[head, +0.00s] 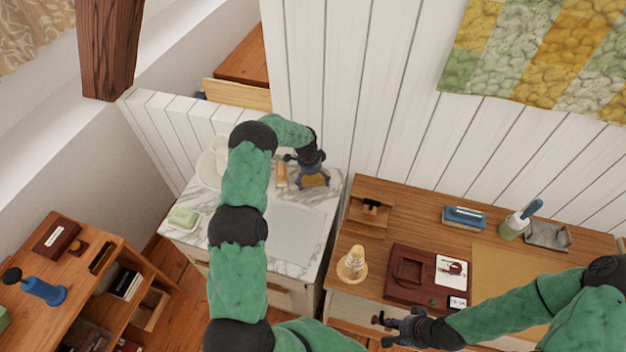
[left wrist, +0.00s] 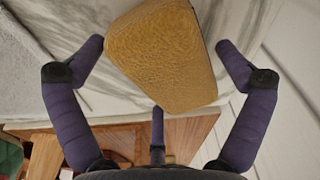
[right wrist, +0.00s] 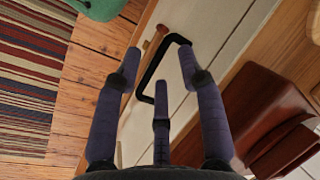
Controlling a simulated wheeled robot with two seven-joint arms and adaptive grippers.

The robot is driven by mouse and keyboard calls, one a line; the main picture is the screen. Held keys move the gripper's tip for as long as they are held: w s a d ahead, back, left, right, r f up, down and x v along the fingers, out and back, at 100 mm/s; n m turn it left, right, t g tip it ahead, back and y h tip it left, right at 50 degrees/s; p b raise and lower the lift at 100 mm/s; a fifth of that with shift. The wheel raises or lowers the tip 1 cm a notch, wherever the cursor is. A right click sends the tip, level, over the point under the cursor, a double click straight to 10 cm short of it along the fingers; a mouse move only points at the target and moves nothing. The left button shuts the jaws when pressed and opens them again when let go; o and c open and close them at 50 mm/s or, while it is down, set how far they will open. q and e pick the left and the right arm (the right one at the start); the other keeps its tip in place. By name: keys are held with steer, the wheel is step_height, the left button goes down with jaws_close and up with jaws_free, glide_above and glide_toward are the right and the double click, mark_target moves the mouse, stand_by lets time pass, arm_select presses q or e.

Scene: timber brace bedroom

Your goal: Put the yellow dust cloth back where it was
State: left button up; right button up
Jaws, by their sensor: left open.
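A yellow, block-shaped, textured piece (head: 315,182), which looks like the yellow dust cloth folded up, rests on the marble top of the washstand (head: 297,232). It shows large in the left wrist view (left wrist: 165,55), slightly askew. My left gripper (head: 312,176) is open, its fingers spread on both sides of the yellow piece and apart from it. My right gripper (head: 388,325) is at the front of the wooden desk, by a black bar handle (right wrist: 153,75) on a pale drawer front. Its fingers (right wrist: 160,70) are spread, with the handle showing between and beyond them.
The marble top also holds a pale basin (head: 210,165), a green soap dish (head: 184,218) and a small orange item (head: 281,173). The desk holds a dark red box (head: 410,272), a cone-shaped object (head: 352,265) and a blue item (head: 464,217). A low shelf stands left (head: 75,262).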

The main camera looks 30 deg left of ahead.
mark_target(309, 178)
arm_select(q)
steer(key=shift+r, duration=0.1)
steer(key=shift+a+r, duration=0.1)
steer(key=shift+r, duration=0.3)
step_height(309, 178, up, 11)
steer(key=a, duration=0.1)
steer(key=shift+s+p, duration=0.45)
steer(key=shift+r, duration=0.15)
